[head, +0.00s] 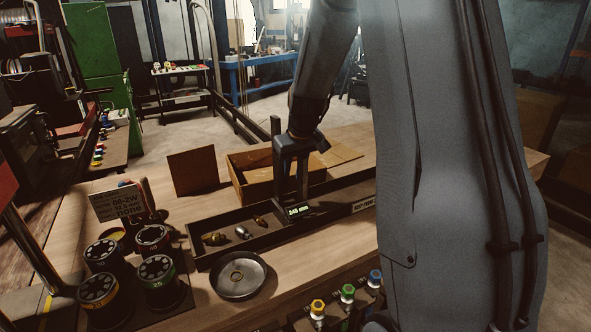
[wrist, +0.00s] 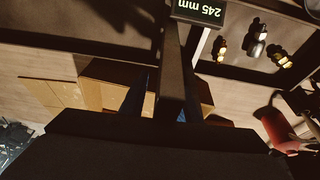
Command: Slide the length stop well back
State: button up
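The length stop is a dark carriage with a lit 245 mm readout (head: 298,211), standing on the long dark rail tray on the bench. Its readout also shows at the top of the wrist view (wrist: 199,10). A dark upright post (wrist: 171,75) rises from it toward my wrist camera. My gripper (head: 291,185) points down over the stop, fingers spread. In the wrist view its fingers (wrist: 168,92) lie on either side of the post. They look apart from it, though contact at the tips is hidden.
The tray left of the stop holds several small fittings (head: 242,232). An open cardboard box (head: 250,187) stands close behind the rail. A round metal dish (head: 239,275) and several black die holders (head: 103,254) stand in front. The rail continues right, partly hidden by my arm.

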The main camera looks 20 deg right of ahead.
jog(key=s+p+v, duration=0.1)
jog(key=p+v, duration=0.2)
jog(key=v, duration=0.3)
jog(key=shift+r, duration=0.2)
dwell(0.4)
jog(key=shift+b+v, duration=1)
jog(key=shift+v, duration=2.95)
jog(key=shift+s, duration=0.15)
